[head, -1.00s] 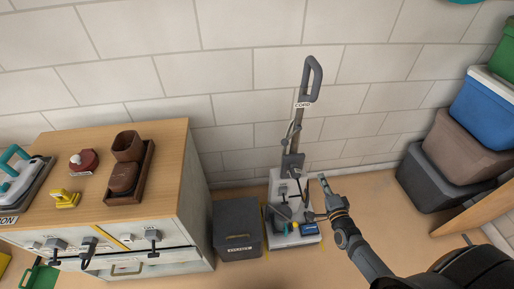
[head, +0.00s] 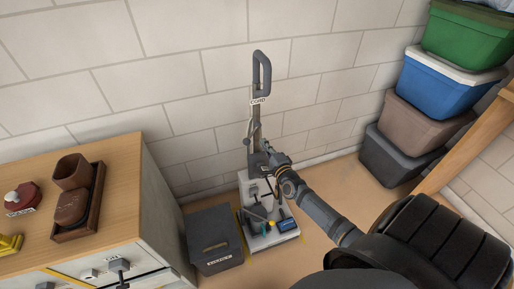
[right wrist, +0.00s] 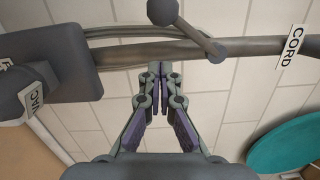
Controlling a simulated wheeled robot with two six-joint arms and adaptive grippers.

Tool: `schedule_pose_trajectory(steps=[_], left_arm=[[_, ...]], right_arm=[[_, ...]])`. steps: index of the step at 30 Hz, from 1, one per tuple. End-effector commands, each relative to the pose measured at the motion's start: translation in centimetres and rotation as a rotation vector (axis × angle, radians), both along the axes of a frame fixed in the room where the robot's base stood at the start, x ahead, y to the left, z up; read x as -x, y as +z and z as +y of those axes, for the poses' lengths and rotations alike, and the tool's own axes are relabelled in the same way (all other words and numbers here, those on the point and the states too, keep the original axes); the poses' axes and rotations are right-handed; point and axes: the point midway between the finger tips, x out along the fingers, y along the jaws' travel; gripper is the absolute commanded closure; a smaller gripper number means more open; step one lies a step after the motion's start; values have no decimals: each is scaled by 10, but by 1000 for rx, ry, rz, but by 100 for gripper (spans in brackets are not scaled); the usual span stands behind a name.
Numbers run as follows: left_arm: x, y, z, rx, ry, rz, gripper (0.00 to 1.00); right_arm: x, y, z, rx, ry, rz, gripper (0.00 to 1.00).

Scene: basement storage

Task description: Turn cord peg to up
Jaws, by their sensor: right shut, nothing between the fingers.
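The upright vacuum stands against the wall, with a dark pole and loop handle (head: 262,72). A white CORD label (head: 258,101) is on the pole; it also shows in the right wrist view (right wrist: 292,48). There the cord peg (right wrist: 190,32), a grey rod with a round knob, lies across the pole, its knob slanted away from the CORD label toward the VAC end. My right gripper (head: 268,150) is beside the lower pole; in the right wrist view its fingertips (right wrist: 160,70) are together, empty, just short of the pole. I cannot tell any contact. My left gripper is out of view.
A dark grey bin (head: 213,240) stands left of the vacuum base (head: 268,235). A wooden-topped cabinet (head: 110,180) is at the left, with a brown tray and box on it. Stacked storage boxes (head: 425,115) stand at the right. A teal round object (right wrist: 285,148) shows in the wrist view.

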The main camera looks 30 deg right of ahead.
Motion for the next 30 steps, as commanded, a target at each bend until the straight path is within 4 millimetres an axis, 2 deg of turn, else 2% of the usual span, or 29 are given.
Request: schedule_pose_trajectory(steps=[3, 7, 30], left_arm=[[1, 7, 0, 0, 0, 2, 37], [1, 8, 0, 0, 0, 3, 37], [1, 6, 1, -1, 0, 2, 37]], right_arm=[[-6, 4, 18, -6, 0, 0, 100], [-9, 4, 27, -3, 0, 2, 100], [-11, 4, 33, -60, 0, -12, 100]])
